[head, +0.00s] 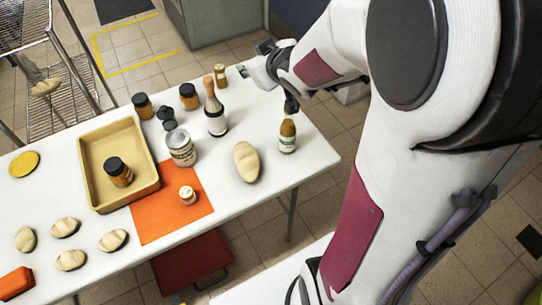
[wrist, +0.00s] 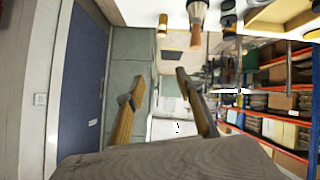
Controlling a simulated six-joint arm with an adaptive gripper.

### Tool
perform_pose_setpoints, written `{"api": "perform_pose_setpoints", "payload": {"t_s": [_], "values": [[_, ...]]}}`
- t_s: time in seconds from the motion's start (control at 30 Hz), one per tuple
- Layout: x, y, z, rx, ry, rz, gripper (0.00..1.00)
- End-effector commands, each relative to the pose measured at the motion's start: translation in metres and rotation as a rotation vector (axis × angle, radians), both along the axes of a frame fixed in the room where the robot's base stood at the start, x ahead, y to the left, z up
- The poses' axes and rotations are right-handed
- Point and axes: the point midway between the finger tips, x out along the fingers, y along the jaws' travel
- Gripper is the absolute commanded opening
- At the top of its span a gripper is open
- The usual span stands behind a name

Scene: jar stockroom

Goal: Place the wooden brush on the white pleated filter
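The wooden brush (head: 210,90) stands upright near the table's back edge, its wooden handle up. Its base meets a pale, dark-banded round piece (head: 217,125) that looks like the white pleated filter; the pleats are too small to make out. In the wrist view the brush (wrist: 196,14) hangs at the top edge, handle down in the picture, its base cut off. My gripper (head: 254,62) is beyond the table's back right edge, right of the brush and apart from it. In the wrist view its two fingers (wrist: 162,92) are spread with nothing between them.
A small amber jar (head: 221,76) stands between brush and gripper. A brown-topped bottle (head: 288,136) and a pale oval loaf-like thing (head: 246,161) are to the right. A tin (head: 181,148), an orange mat (head: 160,220) and a tan tray (head: 88,190) lie left.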

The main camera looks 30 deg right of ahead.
Motion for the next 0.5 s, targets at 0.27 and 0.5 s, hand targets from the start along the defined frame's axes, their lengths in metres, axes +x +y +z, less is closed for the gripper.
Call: {"api": "perform_pose_setpoints", "payload": {"t_s": [0.27, 0.5], "values": [[-0.045, 0.002, 0.027, -0.023, 0.071, -0.118, 0.36], [-0.095, 0.014, 0.039, 0.003, 0.155, -0.191, 0.36]]}}
